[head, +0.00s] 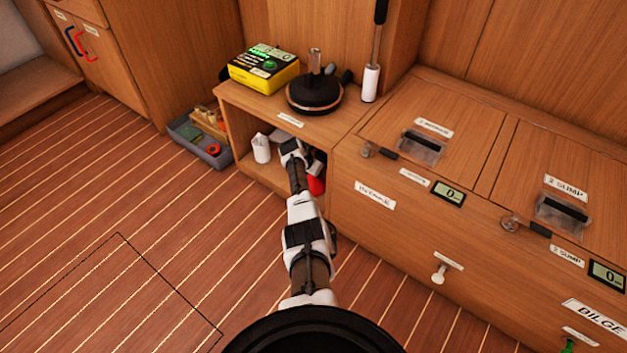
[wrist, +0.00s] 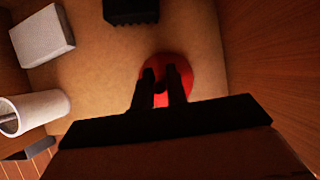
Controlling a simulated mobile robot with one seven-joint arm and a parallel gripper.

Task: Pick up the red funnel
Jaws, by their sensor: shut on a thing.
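The red funnel (head: 317,184) is inside the open shelf of the low wooden cabinet, partly hidden behind my arm in the head view. In the wrist view the red funnel (wrist: 181,72) shows as a round red shape around my fingertips. My gripper (wrist: 164,78) reaches down into the shelf, its two dark fingers close together and shut on the funnel. The gripper hides part of the funnel. I cannot tell whether the funnel touches the shelf floor.
A white roll (wrist: 35,112), a white block (wrist: 42,36) and a black ribbed block (wrist: 131,10) are in the shelf near the gripper. A wooden wall (wrist: 265,50) is close on the right. A grey tray (head: 200,150) with small items stands left of the cabinet. The floor in front is clear.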

